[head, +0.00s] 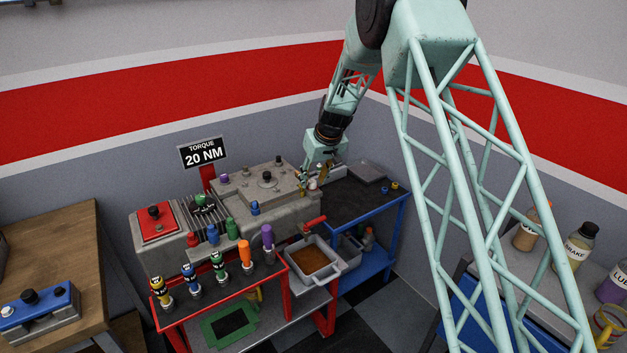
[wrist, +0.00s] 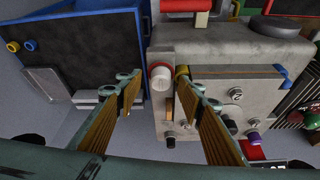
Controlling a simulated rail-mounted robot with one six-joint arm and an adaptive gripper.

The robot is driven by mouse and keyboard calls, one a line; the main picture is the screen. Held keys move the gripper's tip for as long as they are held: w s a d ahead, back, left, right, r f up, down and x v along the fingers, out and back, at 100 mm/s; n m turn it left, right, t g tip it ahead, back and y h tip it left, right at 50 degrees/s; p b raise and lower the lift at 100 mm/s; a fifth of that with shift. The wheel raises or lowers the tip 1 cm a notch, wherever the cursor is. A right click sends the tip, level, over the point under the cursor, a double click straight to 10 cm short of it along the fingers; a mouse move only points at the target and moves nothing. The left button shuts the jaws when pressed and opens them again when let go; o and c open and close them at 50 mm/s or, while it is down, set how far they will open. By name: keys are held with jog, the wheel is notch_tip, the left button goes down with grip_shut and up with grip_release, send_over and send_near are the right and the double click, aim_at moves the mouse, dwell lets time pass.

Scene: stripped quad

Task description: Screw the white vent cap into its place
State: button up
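A white cap with a red rim (wrist: 161,80) is at the corner of the grey engine block (wrist: 215,50) in the wrist view. It looks like the vent cap; I cannot tell whether it is seated or only resting there. In the head view a small white piece (head: 313,184) shows beside my gripper at the block's right end. My gripper (wrist: 157,88) is open, its two fingers apart on either side of the cap's line.
A dark-topped blue cart (head: 345,195) stands right of the block. A grey pan of brown liquid (head: 311,257) and a red handle (head: 315,222) are in front. Several coloured-handled tools stand on the red rack (head: 205,312). A torque sign (head: 203,152) stands behind the block.

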jog(key=shift+r, duration=0.15)
jog(key=v, duration=1.1)
jog(key=shift+s+r, duration=0.15)
jog(key=shift+r, duration=0.2)
jog(key=shift+d, duration=0.1)
dwell(0.8)
jog(key=s+d+r+m, duration=0.1)
jog(key=s+d+r, duration=0.4)
jog(key=s+r, duration=0.4)
jog(key=s+d+r+m+h, duration=0.1)
jog(key=s+d+r, duration=0.45)
jog(key=s, duration=0.65)
jog(key=s+d+r+m, duration=0.1)
jog(key=s+d+r, duration=0.4)
jog(key=s+r, duration=0.4)
jog(key=s+d+f+m, duration=0.1)
jog(key=s+d, duration=0.2)
jog(key=s, duration=0.9)
jog(key=s+d+f+h+b, duration=0.1)
jog(key=s+d, duration=0.2)
jog(key=s, duration=1)
jog(key=s+d+f+m, duration=0.1)
jog(key=s+d, duration=0.3)
jog(key=s, duration=0.9)
jog(key=shift+m+h+b, duration=0.3)
jog(key=shift+b, duration=0.1)
